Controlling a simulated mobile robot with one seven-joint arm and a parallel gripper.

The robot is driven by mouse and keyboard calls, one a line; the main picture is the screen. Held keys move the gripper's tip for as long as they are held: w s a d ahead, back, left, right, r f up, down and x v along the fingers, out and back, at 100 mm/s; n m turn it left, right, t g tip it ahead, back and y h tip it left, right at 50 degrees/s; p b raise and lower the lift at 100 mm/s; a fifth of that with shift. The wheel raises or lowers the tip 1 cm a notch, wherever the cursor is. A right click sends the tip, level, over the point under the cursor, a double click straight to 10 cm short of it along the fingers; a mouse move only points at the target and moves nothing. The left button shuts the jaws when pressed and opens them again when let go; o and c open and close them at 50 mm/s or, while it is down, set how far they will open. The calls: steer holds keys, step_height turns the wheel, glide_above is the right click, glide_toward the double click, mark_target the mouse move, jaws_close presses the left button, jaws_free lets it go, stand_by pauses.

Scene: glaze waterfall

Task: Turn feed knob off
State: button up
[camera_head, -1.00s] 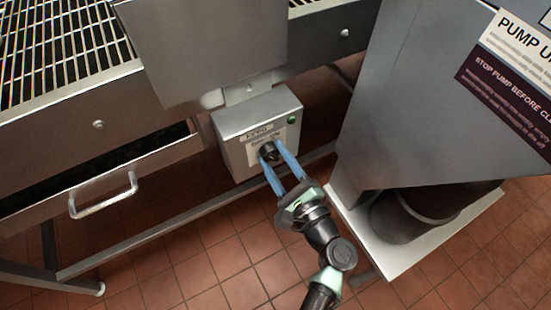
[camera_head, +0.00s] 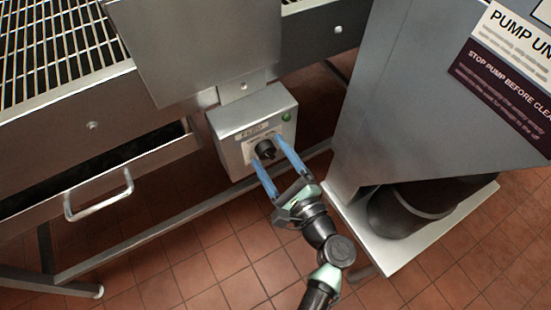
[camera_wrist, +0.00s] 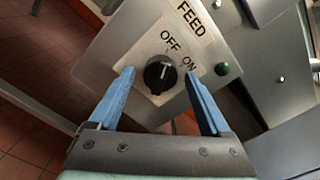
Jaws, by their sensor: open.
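The feed control box (camera_head: 236,125) is a grey metal box with a FEED label. Its round black knob (camera_head: 265,150) shows on the front face, and also in the wrist view (camera_wrist: 160,75). The knob's white mark points roughly toward the OFF label (camera_wrist: 171,40), with the ON label (camera_wrist: 189,66) to its right. A green lamp (camera_wrist: 222,69) sits beside the labels and looks dark. My gripper (camera_head: 268,151) is open, its blue fingers on either side of the knob with gaps between them and it.
A steel drawer with a handle (camera_head: 98,196) and a wire rack (camera_head: 60,45) are at the left. A large grey housing with a pump sign (camera_head: 500,75) stands at the right, above a black cylinder (camera_head: 405,212). Tiled floor lies below.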

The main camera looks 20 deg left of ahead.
steer(key=p+v, duration=0.2)
steer(key=v, duration=1.1)
